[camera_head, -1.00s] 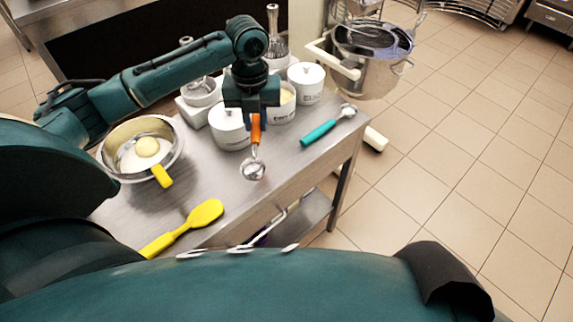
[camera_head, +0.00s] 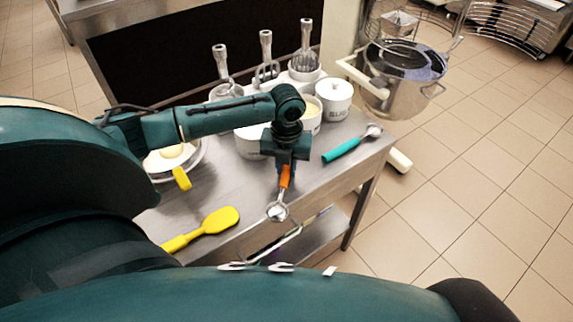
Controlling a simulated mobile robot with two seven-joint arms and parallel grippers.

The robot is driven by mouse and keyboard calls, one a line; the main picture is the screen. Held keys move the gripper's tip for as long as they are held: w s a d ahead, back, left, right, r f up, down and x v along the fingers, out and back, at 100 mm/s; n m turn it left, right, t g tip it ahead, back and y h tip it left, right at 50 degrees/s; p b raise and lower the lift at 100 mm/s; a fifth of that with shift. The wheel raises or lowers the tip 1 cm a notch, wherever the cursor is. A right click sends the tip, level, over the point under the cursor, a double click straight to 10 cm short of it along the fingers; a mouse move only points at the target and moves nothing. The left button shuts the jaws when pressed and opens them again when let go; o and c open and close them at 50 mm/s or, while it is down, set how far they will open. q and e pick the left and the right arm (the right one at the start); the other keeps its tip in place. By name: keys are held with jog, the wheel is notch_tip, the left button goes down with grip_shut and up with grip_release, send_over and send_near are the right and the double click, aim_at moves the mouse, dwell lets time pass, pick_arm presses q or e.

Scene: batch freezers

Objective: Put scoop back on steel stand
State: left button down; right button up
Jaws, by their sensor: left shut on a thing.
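My left gripper (camera_head: 286,165) is shut on the orange handle of a scoop (camera_head: 285,178). The scoop hangs down with its round metal bowl (camera_head: 277,212) lowest, over the front edge area of the steel table. A bent metal rod (camera_head: 288,240) shows just below the bowl, partly hidden by my body; I cannot tell for sure whether it is the steel stand. A gap between bowl and rod cannot be judged. My right gripper is not in view.
A teal-handled scoop (camera_head: 345,149) lies at the table's right. A yellow spatula (camera_head: 208,227) lies in front left. White tubs (camera_head: 335,100), whisks (camera_head: 306,45) and a bowl (camera_head: 196,165) stand behind. A steel pot (camera_head: 385,95) is beyond the table.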

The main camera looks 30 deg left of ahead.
aim_at(287, 170)
pick_arm(q)
jog(key=c, duration=1.3)
grip_release()
jog(key=shift+f, duration=0.1)
notch_tip(287, 170, up, 12)
jog(key=shift+r, duration=0.2)
